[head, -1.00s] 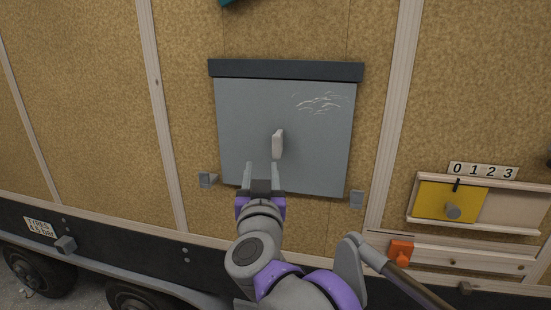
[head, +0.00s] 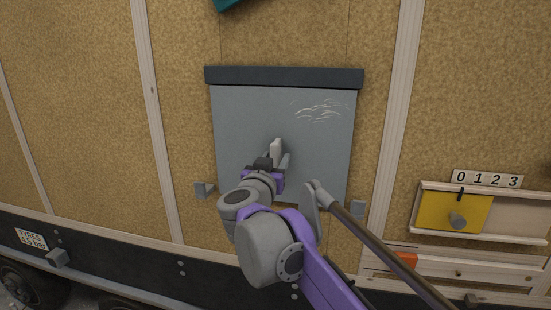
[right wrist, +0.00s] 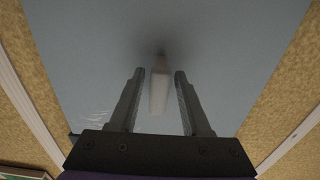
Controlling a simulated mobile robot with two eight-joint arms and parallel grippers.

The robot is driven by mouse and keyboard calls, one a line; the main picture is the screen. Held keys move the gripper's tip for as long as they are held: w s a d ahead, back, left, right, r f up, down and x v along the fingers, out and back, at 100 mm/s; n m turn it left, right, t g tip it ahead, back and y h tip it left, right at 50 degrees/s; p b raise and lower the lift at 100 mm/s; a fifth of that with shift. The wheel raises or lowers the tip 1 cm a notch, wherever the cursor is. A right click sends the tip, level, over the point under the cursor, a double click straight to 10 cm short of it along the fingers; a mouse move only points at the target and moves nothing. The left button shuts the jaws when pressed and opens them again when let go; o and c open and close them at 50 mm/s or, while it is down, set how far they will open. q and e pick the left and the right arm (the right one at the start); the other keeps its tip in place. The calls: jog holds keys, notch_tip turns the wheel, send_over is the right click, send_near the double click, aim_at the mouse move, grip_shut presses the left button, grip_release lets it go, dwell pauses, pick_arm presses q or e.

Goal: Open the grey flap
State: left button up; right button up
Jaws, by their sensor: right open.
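The grey flap (head: 240,115) hangs closed on the trailer's cork-coloured wall, under a dark top strip (head: 285,77). Pale scratches mark its upper right. A light handle (head: 276,147) sticks out from its middle. My right gripper (head: 277,158) is at the handle with its fingers open. In the right wrist view the handle (right wrist: 159,92) stands between the two fingers (right wrist: 160,100), with a gap visible on each side. My left gripper is not in view.
Small grey brackets (head: 203,190) and (head: 358,208) sit beside the flap's lower corners. To the right are a yellow sliding panel (head: 440,208) with a knob, a number strip (head: 487,179) and an orange piece (head: 407,259). A dark rod (head: 390,255) crosses the lower right.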

jog(key=shift+w+d, duration=0.15)
jog(key=shift+w, duration=0.15)
grip_shut()
dwell(1.3)
